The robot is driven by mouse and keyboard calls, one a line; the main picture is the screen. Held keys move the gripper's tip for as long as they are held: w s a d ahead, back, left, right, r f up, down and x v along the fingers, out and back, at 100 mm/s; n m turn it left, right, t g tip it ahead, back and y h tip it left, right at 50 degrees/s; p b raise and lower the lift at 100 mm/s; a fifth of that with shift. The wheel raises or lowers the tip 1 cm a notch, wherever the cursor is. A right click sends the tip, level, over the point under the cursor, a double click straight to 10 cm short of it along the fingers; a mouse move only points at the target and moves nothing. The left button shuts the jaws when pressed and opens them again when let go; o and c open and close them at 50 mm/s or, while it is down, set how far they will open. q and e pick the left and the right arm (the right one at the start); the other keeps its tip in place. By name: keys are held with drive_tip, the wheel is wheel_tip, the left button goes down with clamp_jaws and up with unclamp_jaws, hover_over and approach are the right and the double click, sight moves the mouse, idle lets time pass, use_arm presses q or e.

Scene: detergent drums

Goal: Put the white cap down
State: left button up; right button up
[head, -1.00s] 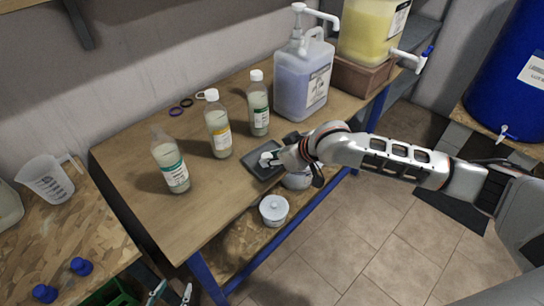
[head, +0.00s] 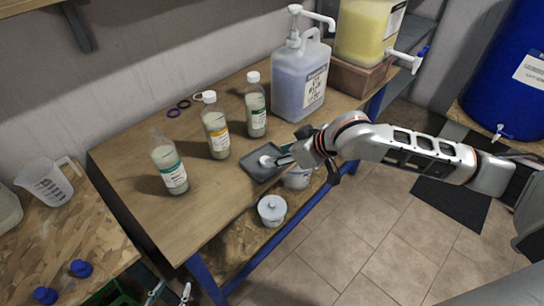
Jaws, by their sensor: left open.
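The white cap (head: 266,161) lies on a small dark grey tray (head: 252,172) near the front edge of the wooden table. My right gripper (head: 284,155) is just to the right of the cap, low over the tray's right side. Its fingers look parted, with the cap beyond their tips. A clear bottle with a teal label (head: 170,170) stands open, without a cap, at the left.
Two white-capped bottles, yellow-labelled (head: 216,133) and green-labelled (head: 256,113), stand behind the tray. Coloured rings (head: 184,104) lie further back. A pump jug (head: 300,80) stands at the back right. A white lidded tub (head: 272,210) is below the table's front edge.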

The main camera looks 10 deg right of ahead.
drive_tip(key=v, duration=0.6)
drive_tip(key=shift+p, duration=0.35)
drive_tip(key=shift+w, duration=0.1)
drive_tip(key=s+a+f+n, duration=0.1)
drive_tip(key=s+a+n, duration=0.15)
drive_tip(key=a, duration=0.25)
drive_tip(key=s+d+f+m+h, duration=0.1)
drive_tip(key=s+d+f+h, duration=0.4)
drive_tip(key=s+d, duration=0.55)
drive_tip(key=s+d+f+m+h, duration=0.2)
drive_tip(key=s+d+f+h, duration=0.5)
drive_tip(key=d, duration=0.6)
drive_tip(key=w+a+f+m+t+y, duration=0.1)
drive_tip(key=a+f+m+t+y, duration=0.1)
drive_tip(key=a+f+y, duration=0.7)
drive_tip(key=a+f+t, duration=0.1)
drive_tip(key=a+f, duration=0.2)
drive_tip(key=a, duration=0.4)
drive_tip(key=shift+w+f+y, duration=0.2)
drive_tip(key=shift+y, duration=0.1)
